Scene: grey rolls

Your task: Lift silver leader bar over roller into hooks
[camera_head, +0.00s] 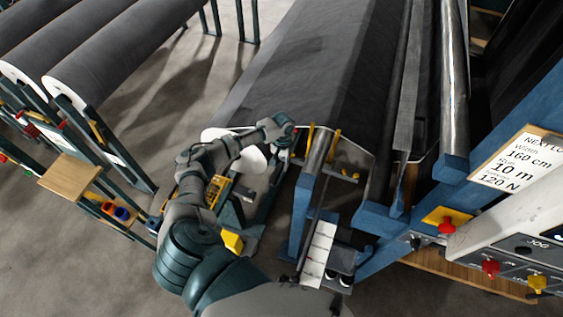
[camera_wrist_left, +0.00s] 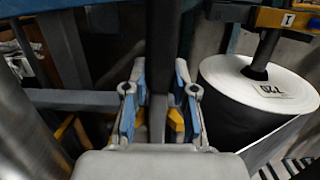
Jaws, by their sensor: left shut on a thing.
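My left gripper (camera_head: 283,130) is at the near end of the large grey roll, just left of the yellow hooks (camera_head: 309,138). In the left wrist view the gripper (camera_wrist_left: 160,112) is shut on a dark bar (camera_wrist_left: 163,50) that runs upright between its blue-padded fingers. I cannot tell whether this bar is the silver leader bar. A silver roller (camera_head: 318,150) shows its end beside the yellow hooks. A longer shiny roller (camera_head: 455,80) lies farther right on the blue frame. My right gripper is out of view.
Grey fabric (camera_head: 290,75) stretches away behind the gripper. A white-ended roll (camera_wrist_left: 258,90) stands close right of the gripper in the wrist view. Blue frame posts (camera_head: 302,212) and a control panel (camera_head: 510,250) are at right. A wooden-topped stand (camera_head: 70,174) is at left.

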